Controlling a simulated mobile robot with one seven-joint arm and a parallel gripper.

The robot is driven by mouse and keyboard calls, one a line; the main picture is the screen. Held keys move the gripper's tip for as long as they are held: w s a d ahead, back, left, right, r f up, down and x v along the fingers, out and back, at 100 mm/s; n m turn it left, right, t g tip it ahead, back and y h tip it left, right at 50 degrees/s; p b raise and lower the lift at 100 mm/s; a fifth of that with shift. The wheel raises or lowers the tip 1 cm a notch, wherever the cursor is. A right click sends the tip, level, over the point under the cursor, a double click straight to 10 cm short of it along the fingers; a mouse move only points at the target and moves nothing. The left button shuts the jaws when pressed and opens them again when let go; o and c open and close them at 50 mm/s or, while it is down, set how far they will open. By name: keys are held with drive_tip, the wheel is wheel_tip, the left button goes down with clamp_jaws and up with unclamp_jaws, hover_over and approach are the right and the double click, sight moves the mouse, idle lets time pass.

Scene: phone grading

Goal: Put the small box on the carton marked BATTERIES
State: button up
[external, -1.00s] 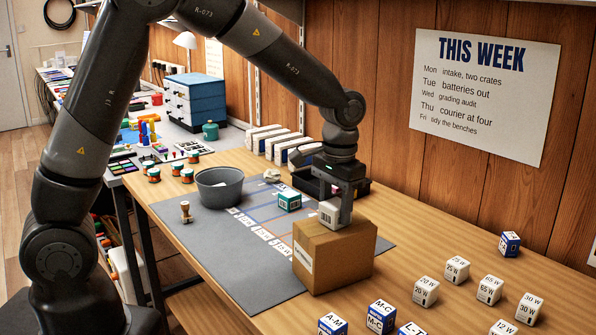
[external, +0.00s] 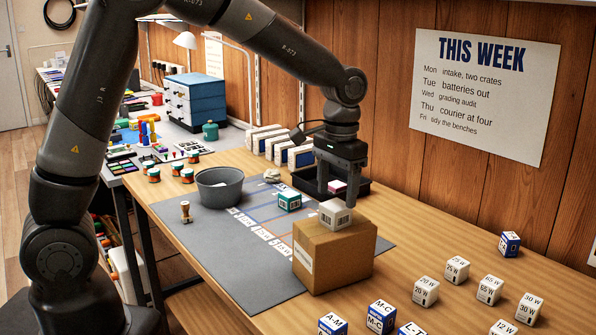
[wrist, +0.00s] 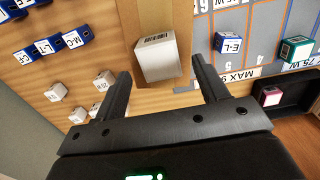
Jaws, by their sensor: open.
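The small box (external: 335,214), white with a barcode, rests on top of the brown carton (external: 345,262). The carton has a white label on its left face, with lettering too small to read for sure. In the wrist view the small box (wrist: 157,58) lies on the carton's top (wrist: 140,18), ahead of the finger gap. My gripper (external: 338,193) is open and empty, just above and behind the small box, apart from it. Both fingers show in the wrist view, spread with nothing between them.
A black tray (external: 362,192) with a pink-topped box stands behind the carton. A green box (external: 289,200) and a grey bowl (external: 220,187) are on the grey mat (external: 215,240). Several white and blue boxes stand at the front right. Bare table lies right of the carton.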

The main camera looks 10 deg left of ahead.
sight(337, 204)
wheel_tip(337, 204, up, 8)
drive_tip(key=shift+w, duration=0.15)
drive_tip(key=w+a+r+n+t+h, duration=0.1)
drive_tip(key=w+a+r+n, duration=0.15)
drive_tip(key=a, duration=0.95)
drive_tip(key=w+a+r+n+t, duration=0.15)
drive_tip(key=a+r, duration=0.25)
drive_tip(key=a, duration=0.8)
drive_tip(key=s+a+n+t, duration=0.1)
drive_tip(key=s+a, duration=0.2)
drive_tip(key=a, duration=0.3)
drive_tip(key=s+a+f+n+t, duration=0.1)
drive_tip(key=s+a+n, duration=0.1)
drive_tip(key=a, duration=0.4)
drive_tip(key=s+a+f+n+t, duration=0.1)
drive_tip(key=s+a+n, duration=0.1)
drive_tip(key=s+a, duration=0.2)
drive_tip(key=a, duration=0.3)
drive_tip(key=shift+s+y, duration=0.25)
drive_tip(key=shift+y, duration=0.15)
